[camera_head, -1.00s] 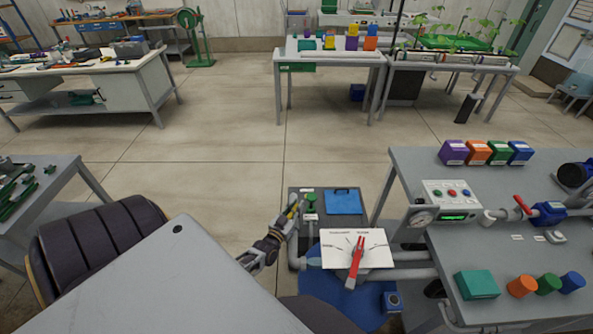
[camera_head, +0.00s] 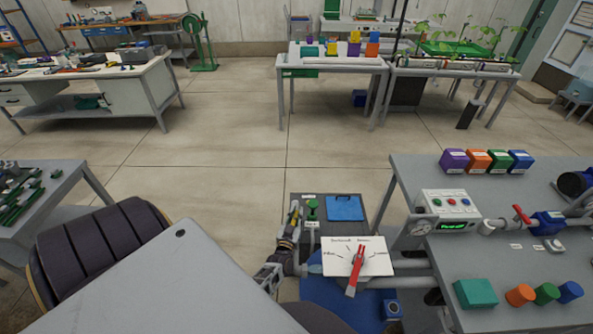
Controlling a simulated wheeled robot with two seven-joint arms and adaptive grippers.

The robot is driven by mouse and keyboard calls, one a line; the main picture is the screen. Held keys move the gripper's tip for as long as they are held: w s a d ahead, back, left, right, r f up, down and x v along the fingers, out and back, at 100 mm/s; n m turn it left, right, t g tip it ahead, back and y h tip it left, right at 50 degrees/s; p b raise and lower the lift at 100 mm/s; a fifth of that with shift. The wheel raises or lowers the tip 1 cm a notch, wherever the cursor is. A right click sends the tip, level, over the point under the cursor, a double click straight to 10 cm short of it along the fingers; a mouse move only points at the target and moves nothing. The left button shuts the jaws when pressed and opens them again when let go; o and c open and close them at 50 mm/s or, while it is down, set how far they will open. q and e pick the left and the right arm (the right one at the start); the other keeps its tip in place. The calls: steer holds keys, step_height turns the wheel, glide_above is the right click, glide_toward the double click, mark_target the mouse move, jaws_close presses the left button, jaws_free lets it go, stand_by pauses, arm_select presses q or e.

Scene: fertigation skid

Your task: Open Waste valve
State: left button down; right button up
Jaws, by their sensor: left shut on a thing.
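My left gripper (camera_head: 293,214) is at the lower middle, upright beside a grey pipe and just left of a green-handled fitting (camera_head: 313,209). It is shut on a small yellowish handle, mostly hidden between its fingers; I take this to be the Waste valve's handle, but its label is too small to read. A white dial plate (camera_head: 340,245) with a red lever (camera_head: 355,272) stands to the right of the gripper. My right gripper is out of view.
A blue lidded box (camera_head: 345,207) lies behind the dial plate. The grey bench (camera_head: 420,170) at right carries coloured blocks, a gauge panel (camera_head: 447,203) and a red-handled valve (camera_head: 522,213).

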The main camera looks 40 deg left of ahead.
arm_select(q)
steer(key=shift+f, duration=0.1)
stand_by(0.3)
steer(key=c, duration=1.4)
jaws_free()
steer(key=shift+s, duration=0.1)
steer(key=shift+v, duration=5.95)
steer(key=shift+d, duration=0.1)
